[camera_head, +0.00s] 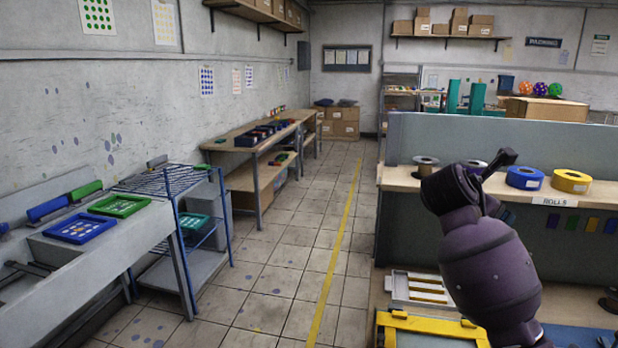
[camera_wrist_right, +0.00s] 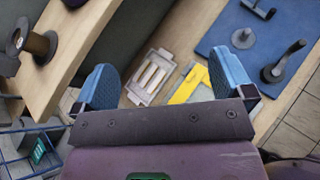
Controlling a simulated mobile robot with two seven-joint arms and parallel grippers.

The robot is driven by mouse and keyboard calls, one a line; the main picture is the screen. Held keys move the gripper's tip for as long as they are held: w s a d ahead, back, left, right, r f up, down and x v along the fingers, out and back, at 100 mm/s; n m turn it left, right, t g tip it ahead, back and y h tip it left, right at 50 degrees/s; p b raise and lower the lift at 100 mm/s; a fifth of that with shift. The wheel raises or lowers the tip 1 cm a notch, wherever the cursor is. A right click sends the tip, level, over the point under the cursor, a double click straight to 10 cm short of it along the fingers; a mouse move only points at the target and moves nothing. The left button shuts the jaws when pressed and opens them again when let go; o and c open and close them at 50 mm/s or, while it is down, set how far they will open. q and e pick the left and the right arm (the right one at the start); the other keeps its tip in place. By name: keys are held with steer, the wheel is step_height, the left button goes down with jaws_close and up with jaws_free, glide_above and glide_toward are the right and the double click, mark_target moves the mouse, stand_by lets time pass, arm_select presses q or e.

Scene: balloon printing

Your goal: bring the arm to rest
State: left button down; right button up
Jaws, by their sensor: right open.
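My right arm (camera_head: 490,270), a dark purple link with a black wrist joint, rises at the right of the head view, in front of the shelf of rolls. In the right wrist view my right gripper (camera_wrist_right: 168,77) has its two blue fingers wide apart, with nothing between them. Beyond and below the fingers are a white slotted frame (camera_wrist_right: 152,76) and a yellow frame (camera_wrist_right: 190,86) on the wooden bench. The gripper's fingers are not clearly visible in the head view. My left gripper is in neither view.
The shelf (camera_head: 400,180) carries spools, a blue roll (camera_head: 524,178) and a yellow roll (camera_head: 571,181). A blue mat (camera_wrist_right: 230,38) with dark tools lies on the bench. A blue wire rack (camera_head: 165,182) and grey counter (camera_head: 105,240) stand left. The tiled aisle (camera_head: 290,260) is clear.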

steer(key=s+a+f+m+g+y, duration=0.15)
steer(key=s+f+m, duration=0.35)
steer(key=s+f, duration=0.5)
steer(key=s+f+m+t+y, duration=0.1)
steer(key=s+f+m+y, duration=0.4)
steer(key=f, duration=0.8)
steer(key=s+a+f+m+g+y, duration=0.1)
steer(key=s+a+f+m, duration=0.2)
steer(key=s, duration=0.5)
steer(key=s+f+m+g+y, duration=0.1)
steer(key=s+f+m, duration=0.1)
steer(key=s+m, duration=0.45)
steer(key=s+a+f+m+g+y, duration=0.1)
steer(key=s+a+f+m, duration=0.15)
steer(key=s, duration=0.75)
steer(key=w+f+t+b, duration=0.1)
steer(key=w+f+t, duration=0.6)
steer(key=f, duration=0.5)
steer(key=shift+d+f+t+y, duration=0.35)
steer(key=shift+t, duration=0.2)
